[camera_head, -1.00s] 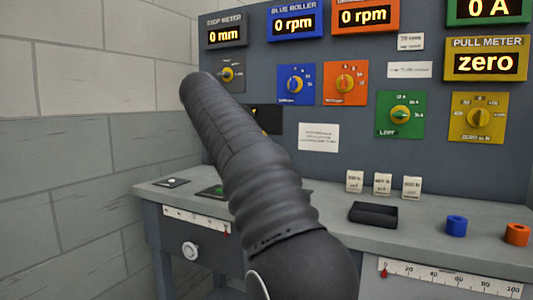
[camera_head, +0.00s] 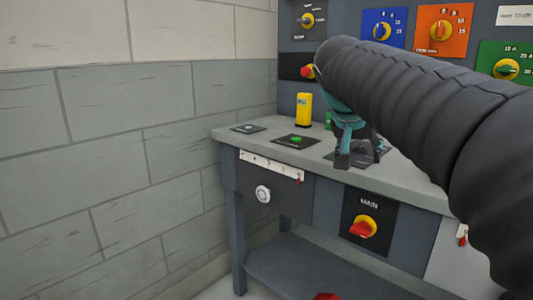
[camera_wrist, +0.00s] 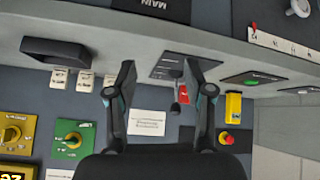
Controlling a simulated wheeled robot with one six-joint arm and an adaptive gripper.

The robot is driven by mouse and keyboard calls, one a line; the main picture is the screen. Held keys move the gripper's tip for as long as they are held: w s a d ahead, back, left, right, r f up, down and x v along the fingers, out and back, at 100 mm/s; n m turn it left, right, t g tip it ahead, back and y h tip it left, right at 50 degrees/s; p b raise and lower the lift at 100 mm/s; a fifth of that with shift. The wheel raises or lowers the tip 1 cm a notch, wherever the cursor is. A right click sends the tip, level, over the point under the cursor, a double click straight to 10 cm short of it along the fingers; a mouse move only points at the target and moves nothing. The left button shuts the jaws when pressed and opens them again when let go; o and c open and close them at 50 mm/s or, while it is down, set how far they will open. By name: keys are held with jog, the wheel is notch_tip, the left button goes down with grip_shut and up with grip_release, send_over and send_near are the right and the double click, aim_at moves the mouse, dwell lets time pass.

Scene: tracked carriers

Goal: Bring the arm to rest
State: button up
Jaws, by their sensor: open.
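My gripper (camera_head: 356,156) hangs over the grey bench (camera_head: 228,133) in the head view, partly hidden behind my dark arm. In the wrist view my gripper (camera_wrist: 160,85) is open, its two fingers spread apart with nothing held between them. Past the fingers, a dark plate with a small dark lever (camera_wrist: 178,92) and a red patch (camera_wrist: 187,91) show in the gap. I cannot tell how far the fingertips are from them.
A yellow block (camera_head: 304,110) stands on the bench, left of my gripper. A green button plate (camera_head: 296,141) lies before it. The panel with knobs rises behind. A black tray (camera_wrist: 55,52) shows in the wrist view. A block wall (camera_head: 130,150) stands left.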

jog(key=s+a+f+n+y, duration=0.2)
jog(key=s+f, duration=0.9)
jog(key=f, duration=0.1)
jog(key=s+a+f+n+y, duration=0.1)
jog(key=s+f+n+y, duration=0.1)
jog(key=s+f, duration=1)
jog(key=shift+a+n+g+y, duration=0.3)
jog(key=shift+a+n+y, duration=0.1)
jog(key=shift+n, duration=0.2)
jog(key=shift+s, duration=0.1)
